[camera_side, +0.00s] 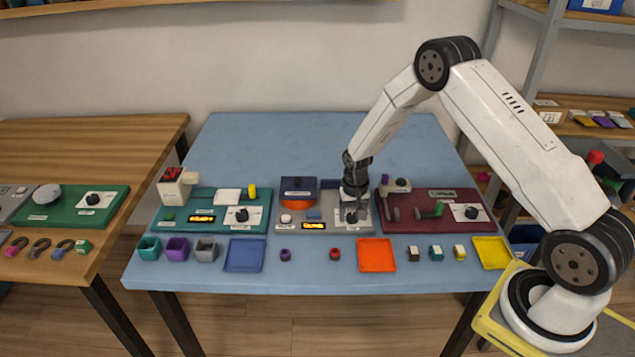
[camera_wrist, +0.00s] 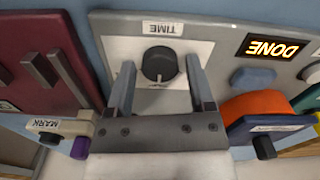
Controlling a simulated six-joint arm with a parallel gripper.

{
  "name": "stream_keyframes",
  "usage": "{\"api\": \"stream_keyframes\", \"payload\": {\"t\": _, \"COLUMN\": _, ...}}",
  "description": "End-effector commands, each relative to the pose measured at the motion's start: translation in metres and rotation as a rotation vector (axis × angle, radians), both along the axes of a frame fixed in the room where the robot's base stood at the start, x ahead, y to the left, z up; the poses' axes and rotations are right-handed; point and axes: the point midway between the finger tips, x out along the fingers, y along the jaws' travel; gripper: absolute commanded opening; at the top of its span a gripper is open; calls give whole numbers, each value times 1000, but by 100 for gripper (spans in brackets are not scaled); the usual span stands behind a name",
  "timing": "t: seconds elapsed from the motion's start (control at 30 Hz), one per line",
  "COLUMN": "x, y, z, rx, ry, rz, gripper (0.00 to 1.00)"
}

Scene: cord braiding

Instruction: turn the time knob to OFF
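The time knob (camera_wrist: 158,62) is a round black dial on a white plate, beside a TIME label (camera_wrist: 163,28), in the wrist view. A light mark on the knob points toward the bottom of that picture. No OFF marking is readable. My gripper (camera_wrist: 161,72) is open, with one finger on each side of the knob and a visible gap to each. In the side view my gripper (camera_side: 353,208) points down over the grey panel (camera_side: 329,192) and partly hides the knob. The panel's display (camera_wrist: 272,47) glows DONE.
A maroon panel (camera_side: 418,219) with levers and another knob stands to the right in the side view. A teal panel (camera_side: 228,196) stands to the left. Along the front lie an orange tray (camera_side: 377,255), a blue tray (camera_side: 244,255) and small blocks. The back of the table is clear.

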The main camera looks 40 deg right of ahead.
Motion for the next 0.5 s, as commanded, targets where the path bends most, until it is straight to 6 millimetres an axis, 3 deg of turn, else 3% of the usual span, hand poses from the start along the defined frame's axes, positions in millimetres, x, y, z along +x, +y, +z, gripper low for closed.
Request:
{"api": "stream_keyframes", "payload": {"t": 0.03, "x": 0, "y": 0, "z": 0, "rx": 0, "ry": 0, "rz": 0, "gripper": 49}}
{"api": "stream_keyframes", "payload": {"t": 0.2, "x": 0, "y": 0, "z": 0, "rx": 0, "ry": 0, "rz": 0, "gripper": 0}}
{"api": "stream_keyframes", "payload": {"t": 0.5, "x": 0, "y": 0, "z": 0, "rx": 1, "ry": 1, "rz": 21, "gripper": 0}}
